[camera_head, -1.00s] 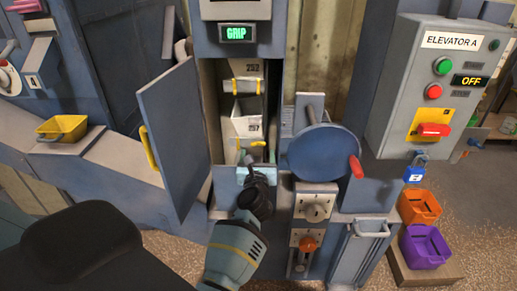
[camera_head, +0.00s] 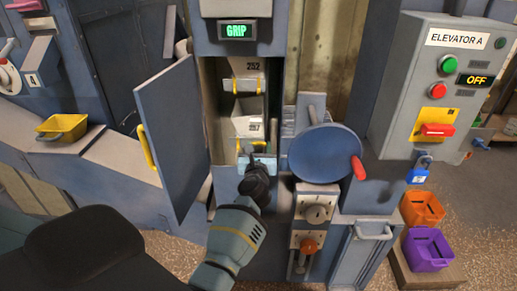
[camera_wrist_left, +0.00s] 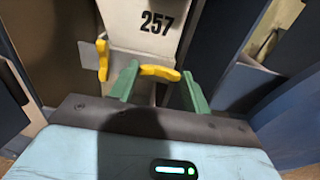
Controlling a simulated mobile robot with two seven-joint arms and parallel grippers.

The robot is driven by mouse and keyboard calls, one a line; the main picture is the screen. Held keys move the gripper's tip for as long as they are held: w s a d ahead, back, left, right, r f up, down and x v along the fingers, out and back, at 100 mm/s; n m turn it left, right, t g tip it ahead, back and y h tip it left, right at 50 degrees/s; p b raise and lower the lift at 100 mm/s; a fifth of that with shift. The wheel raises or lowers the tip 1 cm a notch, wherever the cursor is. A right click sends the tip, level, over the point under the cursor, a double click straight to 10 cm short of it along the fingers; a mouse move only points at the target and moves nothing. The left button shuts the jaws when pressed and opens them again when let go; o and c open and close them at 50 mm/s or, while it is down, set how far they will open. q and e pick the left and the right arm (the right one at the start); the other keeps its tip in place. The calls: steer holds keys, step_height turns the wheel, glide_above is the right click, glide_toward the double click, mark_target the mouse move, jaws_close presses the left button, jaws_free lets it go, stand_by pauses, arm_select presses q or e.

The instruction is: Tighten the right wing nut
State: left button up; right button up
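The right wing nut (camera_wrist_left: 160,72) is yellow, with its wings lying nearly level, low on the white bucket marked 257 (camera_wrist_left: 135,22). The left wing nut (camera_wrist_left: 102,60) is yellow and stands upright beside it. The bucket (camera_head: 246,128) sits inside the open elevator leg in the head view. My left gripper (camera_wrist_left: 158,84) has its green fingers apart, one on each side of the right wing nut. I cannot tell whether they touch it. In the head view the left gripper (camera_head: 257,164) is at the bottom of the opening, and its fingers are hard to make out. My right gripper is not in view.
The blue door (camera_head: 172,140) stands open left of the hatch. A blue handwheel (camera_head: 325,152) with a red handle is to the right. Bucket 252 (camera_head: 242,88) hangs above. The control box (camera_head: 438,90) reads OFF; the display (camera_head: 237,31) reads GRIP.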

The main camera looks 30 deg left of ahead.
arm_select(q)
steer(key=shift+c, duration=0.7)
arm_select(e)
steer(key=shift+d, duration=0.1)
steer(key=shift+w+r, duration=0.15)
arm_select(q)
steer(key=m, duration=0.1)
steer(key=m+p, duration=0.1)
steer(key=m, duration=0.1)
steer(key=shift+r+m+p, duration=0.25)
steer(key=shift+m+p, duration=0.1)
steer(key=shift+m, duration=0.05)
steer(key=m+p, duration=0.1)
steer(key=m, duration=0.3)
steer(key=shift+p, duration=0.3)
steer(key=m, duration=0.5)
steer(key=shift+f+p, duration=0.15)
steer(key=shift+p, duration=0.15)
steer(key=m, duration=0.5)
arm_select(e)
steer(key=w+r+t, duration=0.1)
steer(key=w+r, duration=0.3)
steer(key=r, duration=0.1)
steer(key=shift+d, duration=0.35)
arm_select(q)
steer(key=shift+m, duration=0.3)
